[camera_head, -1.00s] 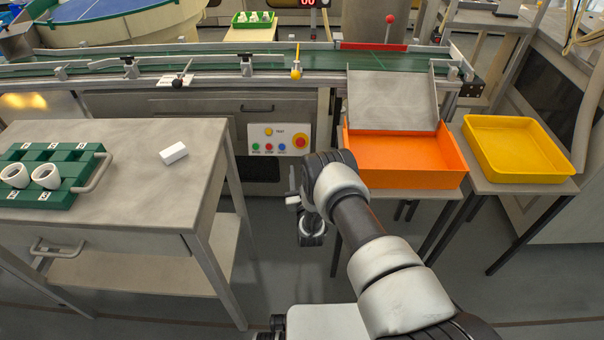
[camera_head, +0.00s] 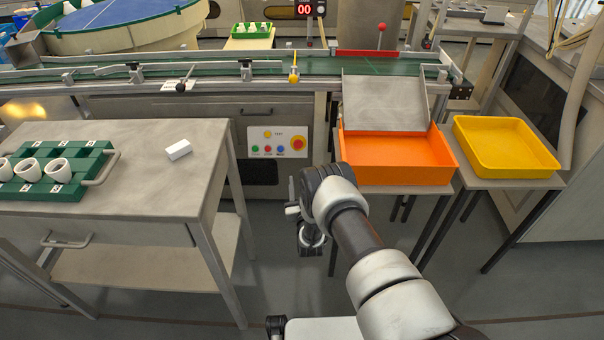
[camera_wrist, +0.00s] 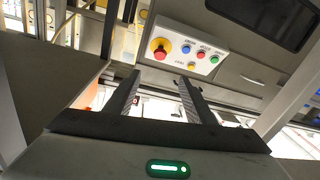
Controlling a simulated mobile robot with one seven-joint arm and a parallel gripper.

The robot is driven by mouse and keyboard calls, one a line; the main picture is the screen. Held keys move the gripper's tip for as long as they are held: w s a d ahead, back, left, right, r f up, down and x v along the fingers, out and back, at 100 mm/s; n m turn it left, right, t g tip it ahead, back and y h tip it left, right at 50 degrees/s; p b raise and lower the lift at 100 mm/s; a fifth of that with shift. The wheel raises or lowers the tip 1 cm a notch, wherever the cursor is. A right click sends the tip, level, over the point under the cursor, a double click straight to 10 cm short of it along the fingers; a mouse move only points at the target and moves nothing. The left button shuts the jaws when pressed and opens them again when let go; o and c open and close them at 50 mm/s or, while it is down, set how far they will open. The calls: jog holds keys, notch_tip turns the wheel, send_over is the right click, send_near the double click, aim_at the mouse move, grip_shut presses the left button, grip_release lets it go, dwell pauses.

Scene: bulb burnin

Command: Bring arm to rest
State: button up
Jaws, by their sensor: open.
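My gripper (camera_head: 310,238) hangs low in the gap between the grey workbench on the left and the orange bin's stand on the right. It points away from my body, with my arm reaching in from the lower right. In the wrist view my gripper (camera_wrist: 158,88) has its two dark fingers spread apart, with nothing between them. Beyond the fingers is the control panel (camera_wrist: 180,54) with its red button and small coloured buttons. The same panel (camera_head: 278,142) shows in the head view on the machine front, apart from my gripper.
The workbench (camera_head: 140,190) holds a white block (camera_head: 178,149) and a green rack (camera_head: 70,190) with white cups. The orange bin (camera_head: 400,160) and yellow tray (camera_head: 510,165) stand at right. The conveyor (camera_head: 210,72) runs across the back. Floor is open between bench and bin.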

jog(key=w+d+r+g, duration=0.1)
jog(key=w+r+g, duration=0.15)
jog(key=r, duration=1.05)
jog(key=w+d+r+g, duration=0.1)
jog(key=w+r, duration=0.3)
jog(key=r, duration=0.8)
jog(key=s+d+r+m+g, duration=0.1)
jog(key=s+d+r+g, duration=0.1)
jog(key=s+r, duration=0.4)
jog(key=s+d+r+g, duration=0.1)
jog(key=s+r, duration=0.3)
jog(key=r, duration=0.5)
jog(key=s+d+r+g, duration=0.1)
jog(key=s+d+r, duration=0.15)
jog(key=s, duration=0.45)
jog(key=s+d+r+g, duration=0.1)
jog(key=s+r, duration=0.3)
jog(key=s, duration=0.3)
jog(key=s+d+m+g+h+p, duration=0.1)
jog(key=s+d+m+g+p, duration=0.2)
jog(key=s, duration=2.3)
notch_tip(320, 180, up, 27)
jog(key=n+p, duration=0.1)
jog(key=p, duration=2.4)
jog(key=shift+g, duration=0.45)
